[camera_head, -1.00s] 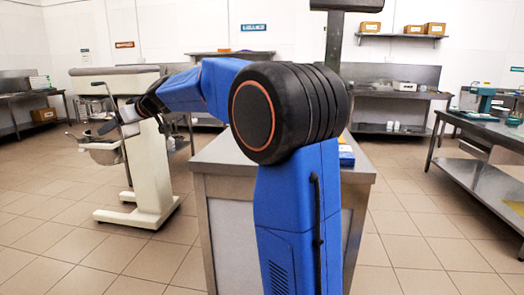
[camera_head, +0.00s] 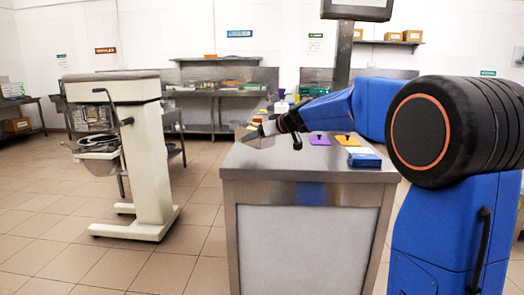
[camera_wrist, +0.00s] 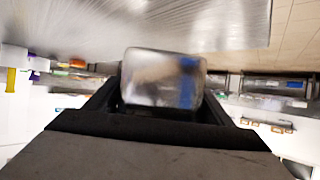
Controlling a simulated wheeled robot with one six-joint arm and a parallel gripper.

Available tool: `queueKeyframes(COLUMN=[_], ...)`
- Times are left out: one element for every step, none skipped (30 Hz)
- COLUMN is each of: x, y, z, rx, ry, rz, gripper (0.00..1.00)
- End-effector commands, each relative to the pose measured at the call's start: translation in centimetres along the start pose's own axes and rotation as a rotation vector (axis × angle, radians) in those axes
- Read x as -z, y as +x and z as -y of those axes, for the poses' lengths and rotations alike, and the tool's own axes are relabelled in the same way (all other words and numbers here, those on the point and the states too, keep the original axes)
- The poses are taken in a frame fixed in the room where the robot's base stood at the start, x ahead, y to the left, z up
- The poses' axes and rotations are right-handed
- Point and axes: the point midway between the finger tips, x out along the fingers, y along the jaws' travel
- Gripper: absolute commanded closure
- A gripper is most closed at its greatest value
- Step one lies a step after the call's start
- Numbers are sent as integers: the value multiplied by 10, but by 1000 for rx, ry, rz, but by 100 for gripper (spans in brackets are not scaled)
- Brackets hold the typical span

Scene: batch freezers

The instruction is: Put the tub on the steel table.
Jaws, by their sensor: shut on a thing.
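My gripper (camera_head: 264,130) is shut on the tub, at the left end of my blue arm. The tub (camera_wrist: 163,78) is a small, shiny, silvery block with rounded corners, held between the black fingers in the wrist view. A steel surface (camera_wrist: 170,22) also fills the upper part of the wrist view.
A cream machine (camera_head: 146,150) with a bowl stands to the left, across a floor gap. A loaded bench (camera_head: 215,95) stands at the back wall.

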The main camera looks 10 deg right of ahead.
Motion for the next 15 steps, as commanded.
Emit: queueKeyframes(x=[-4, -6, -8, -9, -10, -13, -15, -18, -24, -28, -31, -35, -38, -40, -42], y=[2, 3, 4, 4, 5, 6, 8, 9, 11, 13, 15, 17, 18, 19, 20], z=[0, 0, 0, 0, 0, 0, 0, 0, 0, 0, 0, 0, 0, 0, 0], rx=[0, 1, 1, 0, 0, 0, 0, 0, -1, 0, 0, 0, 1, 1, 0], ry=[1, 0, 1, 1, 0, -1, 0, 2, 1, 2, 1, 2, 1, 1, 1], rz=[0, -1, -1, -2, -2, -1, -1, -1, 0, 0, 0, -1, 0, 0, -1], gripper=[67, 67, 67, 67, 67, 67, 67, 67, 67, 67, 67, 67, 67, 67, 67])
